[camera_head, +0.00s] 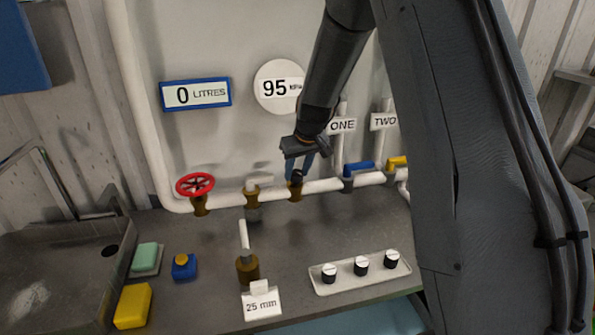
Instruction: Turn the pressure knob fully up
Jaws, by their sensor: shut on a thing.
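The pressure knob (297,176) is a small dark knob on top of a brass fitting on the white pipe, below the round gauge (273,88), which reads 95 kPa. My gripper (299,168) points down from above and is shut on the knob, with one finger on each side. The fingers hide much of the knob, so any mark on it cannot be seen. My arm covers the right edge of the gauge.
A red handwheel (195,184) and another brass fitting (252,194) sit left on the pipe (225,199). Blue (360,168) and yellow (397,162) valve handles sit right. A white tray (340,285) with black knobs and a 25 mm sign (262,304) stand in front.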

